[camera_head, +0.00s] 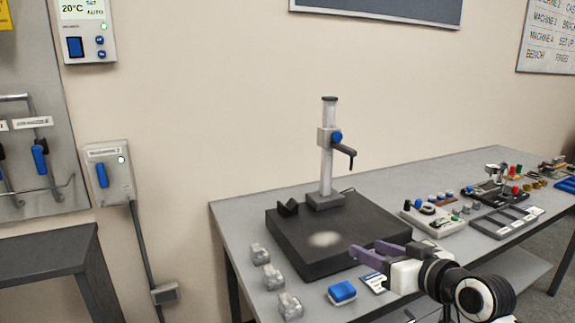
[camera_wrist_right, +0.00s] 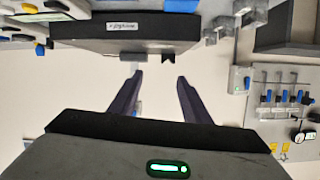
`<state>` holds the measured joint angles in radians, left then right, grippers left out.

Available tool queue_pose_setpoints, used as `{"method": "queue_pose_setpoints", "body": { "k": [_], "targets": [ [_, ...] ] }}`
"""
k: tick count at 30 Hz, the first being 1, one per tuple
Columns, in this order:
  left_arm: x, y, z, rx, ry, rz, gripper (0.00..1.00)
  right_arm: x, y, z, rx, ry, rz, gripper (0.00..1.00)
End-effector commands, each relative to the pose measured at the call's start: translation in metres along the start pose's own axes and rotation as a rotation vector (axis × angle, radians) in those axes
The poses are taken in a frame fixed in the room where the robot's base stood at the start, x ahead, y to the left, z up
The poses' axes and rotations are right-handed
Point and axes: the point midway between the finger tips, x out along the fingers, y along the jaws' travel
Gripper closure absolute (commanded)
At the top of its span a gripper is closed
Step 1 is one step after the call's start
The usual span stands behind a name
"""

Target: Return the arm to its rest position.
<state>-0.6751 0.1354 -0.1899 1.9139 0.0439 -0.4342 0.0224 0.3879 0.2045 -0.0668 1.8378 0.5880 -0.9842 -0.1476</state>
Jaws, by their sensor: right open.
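My right arm comes in from the lower right in the head view. Its right gripper (camera_head: 366,251) has purple-grey fingers and hangs over the near right part of the black surface plate (camera_head: 325,262). In the right wrist view the two fingers of the gripper (camera_wrist_right: 159,78) stand apart with nothing between them. The side of the black plate (camera_wrist_right: 125,32) with a small label shows beyond them. My left gripper is not in view.
A height gauge stand (camera_head: 327,160) rises from the plate. A blue-topped block (camera_head: 342,292) and clear blocks (camera_head: 272,276) line the grey table's (camera_head: 385,187) near left edge. Fixtures and small parts (camera_head: 433,218) crowd its right. A wall switch box (camera_head: 108,172) hangs left.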

Motion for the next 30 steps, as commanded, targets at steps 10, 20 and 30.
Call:
{"method": "queue_pose_setpoints", "body": {
  "k": [10,20,30],
  "targets": [
    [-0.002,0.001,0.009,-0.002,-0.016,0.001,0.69,-0.095,-0.041,0.217,0.000,-0.464,0.098,0.57],
    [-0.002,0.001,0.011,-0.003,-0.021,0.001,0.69,-0.217,-0.068,0.321,0.032,-0.794,0.212,0.57],
    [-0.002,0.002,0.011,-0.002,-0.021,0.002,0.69,-0.253,-0.077,0.365,0.048,-0.865,0.257,0.57]
  ]
}}
